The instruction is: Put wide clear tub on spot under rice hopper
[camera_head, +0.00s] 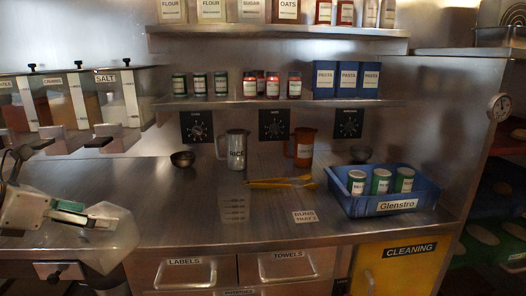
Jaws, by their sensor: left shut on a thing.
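My left gripper (82,217) is at the lower left, shut on a wide clear tub (118,238). The tub is see-through and tilted, held at the counter's front left edge, and its far outline is faint. Several clear hoppers hang on the wall at the upper left; the nearest to the middle is labelled SALT (122,98). I cannot read a rice label on any hopper in view. The gripper and tub are below and in front of the hoppers. A spot under a rice hopper cannot be made out. My right gripper is not in view.
The steel counter (190,208) is bare at middle left. Shelves with jars (250,86) are above.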

